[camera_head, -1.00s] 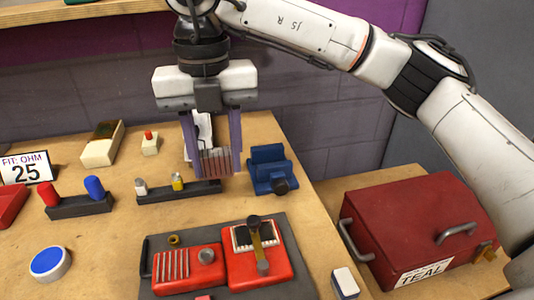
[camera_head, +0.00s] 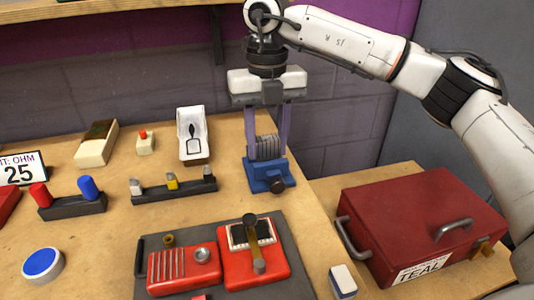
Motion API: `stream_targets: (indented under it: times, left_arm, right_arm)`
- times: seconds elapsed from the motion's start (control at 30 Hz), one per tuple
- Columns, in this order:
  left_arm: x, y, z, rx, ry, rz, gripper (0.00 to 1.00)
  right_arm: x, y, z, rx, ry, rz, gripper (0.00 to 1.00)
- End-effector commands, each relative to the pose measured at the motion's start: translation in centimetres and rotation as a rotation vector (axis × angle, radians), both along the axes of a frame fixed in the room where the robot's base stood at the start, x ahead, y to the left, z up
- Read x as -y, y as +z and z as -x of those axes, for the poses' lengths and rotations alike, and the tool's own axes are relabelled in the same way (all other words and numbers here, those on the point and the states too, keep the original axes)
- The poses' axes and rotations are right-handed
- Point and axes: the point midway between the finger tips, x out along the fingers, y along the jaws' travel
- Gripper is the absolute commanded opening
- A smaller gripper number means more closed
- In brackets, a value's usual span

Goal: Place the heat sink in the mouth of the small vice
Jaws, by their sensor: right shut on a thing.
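The heat sink (camera_head: 266,148) is a grey finned block between the fingers of my right gripper (camera_head: 267,150), which is shut on it. The small vice (camera_head: 266,176) is blue with a dark round knob at its front and stands near the right edge of the bench. The heat sink is upright at the top of the vice, directly over or in its mouth. I cannot tell whether it touches the vice floor, as the front jaw hides its lower edge. My left gripper is not in view.
A white device (camera_head: 193,135) stands left of the vice. A dark rack (camera_head: 174,191) with small parts is in front of that device. A red opened instrument (camera_head: 255,265) lies on a grey mat. A red toolbox (camera_head: 420,215) stands right of the bench.

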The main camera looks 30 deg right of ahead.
Motion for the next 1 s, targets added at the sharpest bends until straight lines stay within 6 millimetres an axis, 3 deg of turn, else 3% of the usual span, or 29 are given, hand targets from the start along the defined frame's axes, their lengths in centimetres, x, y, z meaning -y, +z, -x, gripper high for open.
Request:
stream_targets:
  times: [0.13,0.5,0.53,0.63,1.0]
  left_arm:
    - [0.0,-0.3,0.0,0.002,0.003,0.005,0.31]
    - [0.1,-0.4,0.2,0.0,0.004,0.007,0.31]
    - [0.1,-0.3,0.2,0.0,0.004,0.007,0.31]
    - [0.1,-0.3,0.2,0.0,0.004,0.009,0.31]
    - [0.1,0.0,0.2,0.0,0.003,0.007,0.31]
  right_arm:
    - [0.0,-2.4,0.0,-0.001,0.0,0.001,0.12]
    - [0.0,-2.9,0.0,-0.001,0.0,0.0,0.12]
    - [0.0,-2.9,0.0,0.0,0.0,0.0,0.42]
    - [0.0,-2.8,0.0,-0.001,0.0,0.0,0.57]
    - [0.0,-2.1,0.0,0.001,-0.001,0.0,0.57]
